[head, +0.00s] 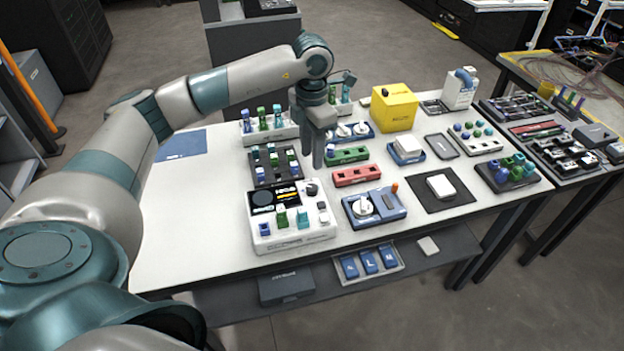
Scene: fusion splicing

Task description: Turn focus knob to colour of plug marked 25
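A white splicer unit (290,236) with a black display stands at the table's front. A dark round knob (312,189) sits at its upper right; I cannot tell from its label whether it is the focus knob. Blue (264,229), green (281,218) and teal (303,217) plugs stand along its front. Other blue, green and teal plugs stand in a white rack (268,136) behind. No mark reading 25 is legible. My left gripper (317,164) points down above the table, behind the splicer's knob; its finger gap is unclear. My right gripper is out of view.
A dark block with coloured plugs (273,169) is left of my gripper. Green (347,155) and red (357,176) holders and a blue device (374,205) are to its right. A yellow box (394,108) stands behind. The table's left side is mostly clear.

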